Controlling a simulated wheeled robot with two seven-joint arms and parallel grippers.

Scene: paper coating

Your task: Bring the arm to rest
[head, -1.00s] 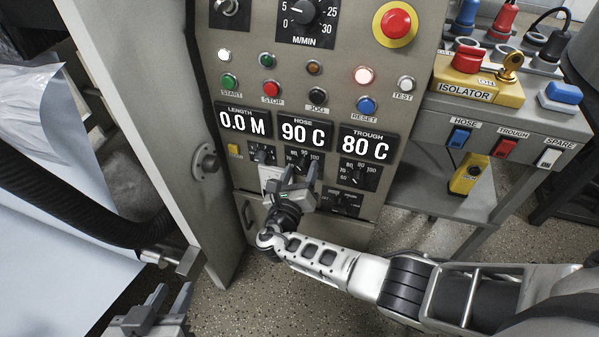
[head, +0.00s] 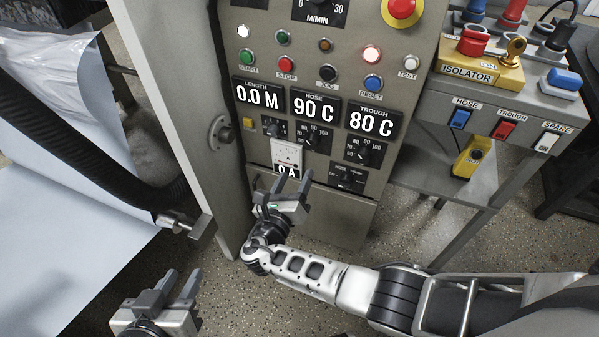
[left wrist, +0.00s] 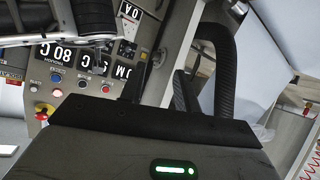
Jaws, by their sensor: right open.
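My right gripper (head: 292,186) is open and empty in the head view. It is in front of the lower part of the control panel (head: 225,115), just below a white meter (head: 288,153) reading 0 A, and its fingers point up toward it. I cannot tell the exact gap. My left gripper (head: 180,284) is at the bottom left of the head view, with its two fingers apart and nothing between them. In the left wrist view its fingers (left wrist: 155,90) also show apart, with the panel beyond them upside down.
A black hose (head: 90,150) with a metal end (head: 186,224) hangs at the left beside a pale sheet (head: 70,240). A grey bench (head: 420,118) with a yellow isolator (head: 478,75) and switches stands at the right. Open floor (head: 235,300) lies below the panel.

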